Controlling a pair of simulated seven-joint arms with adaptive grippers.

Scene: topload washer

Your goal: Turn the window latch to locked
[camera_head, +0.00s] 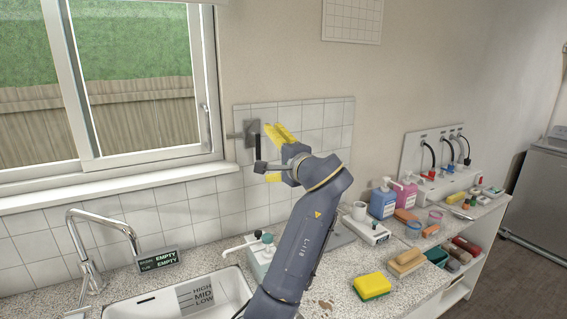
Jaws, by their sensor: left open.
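A grey wall fitting with a dark hanging lever (258,146) shows right beside the fingers. I cannot tell whether they touch it. My right gripper is not in view.
A chrome tap (100,222) and a sink (165,301) are below the window. A small white-spouted dispenser (259,262) stands behind my left arm. Bottles, a scale (366,231) and sponges (372,286) crowd the counter at right. The air before the window is clear.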

